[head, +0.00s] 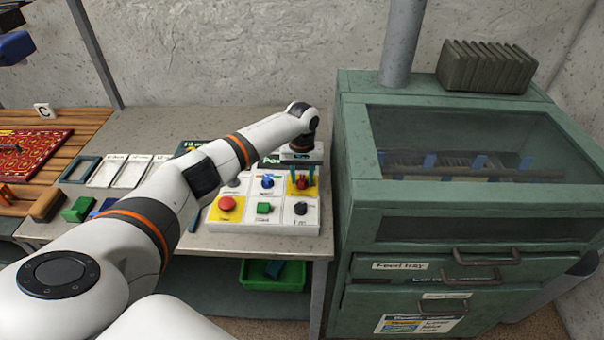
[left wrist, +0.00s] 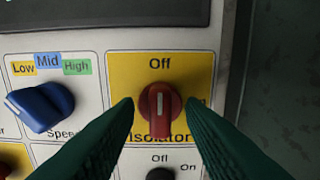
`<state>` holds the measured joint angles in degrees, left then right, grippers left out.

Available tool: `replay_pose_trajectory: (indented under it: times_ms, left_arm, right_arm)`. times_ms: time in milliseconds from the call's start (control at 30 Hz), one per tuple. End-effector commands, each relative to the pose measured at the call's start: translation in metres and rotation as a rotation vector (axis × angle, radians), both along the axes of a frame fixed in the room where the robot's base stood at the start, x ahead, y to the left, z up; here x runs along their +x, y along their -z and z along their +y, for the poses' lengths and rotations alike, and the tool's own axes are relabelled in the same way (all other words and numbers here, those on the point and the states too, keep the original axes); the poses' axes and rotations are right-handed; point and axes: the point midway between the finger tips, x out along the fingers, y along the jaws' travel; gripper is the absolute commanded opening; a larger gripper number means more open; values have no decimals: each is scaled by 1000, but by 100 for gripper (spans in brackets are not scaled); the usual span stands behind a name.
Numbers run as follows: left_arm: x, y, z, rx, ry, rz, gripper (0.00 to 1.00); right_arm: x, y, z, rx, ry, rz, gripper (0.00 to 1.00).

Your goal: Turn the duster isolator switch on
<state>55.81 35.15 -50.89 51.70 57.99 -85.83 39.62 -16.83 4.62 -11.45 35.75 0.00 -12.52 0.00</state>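The isolator switch (left wrist: 160,112) is a red rotary knob on a yellow square, with "Off" printed above it and "Isolator" partly hidden below. Its white mark points up toward "Off". A partly covered label, apparently "On", lies to its right. In the head view the yellow isolator square (head: 291,188) is at the right of the control panel (head: 283,222). My left gripper (head: 302,181) is over it. In the left wrist view its dark green fingers (left wrist: 159,106) are open, one on each side of the knob, with small gaps.
A blue speed knob (left wrist: 40,107) sits left of the switch, and a small black knob (left wrist: 160,173) below it. A red button (head: 228,204) is on the panel's front left. A green cabinet (head: 345,180) stands close on the right. A green bin (head: 273,284) is below.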

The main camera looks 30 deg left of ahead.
Motion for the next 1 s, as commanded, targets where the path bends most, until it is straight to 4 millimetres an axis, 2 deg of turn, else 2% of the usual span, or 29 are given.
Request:
replay_pose_trajectory:
  times_ms: [100, 333, 667, 1000]
  left_arm:
    - [0, 0, 0, 0, 0, 0, 36]
    - [0, 0, 0, 0, 0, 0, 0]
    - [0, -1, 0, -1, 31, 2, 0]
    - [0, -2, -1, -2, 243, 2, 0]
  right_arm:
    - [-7, 1, 1, 1, 1, 9, 0]
    - [-10, 1, 1, 1, 1, 16, 0]
    - [-10, -2, 1, 1, 1, 16, 0]
    - [-8, -13, 1, 1, 1, 13, 0]
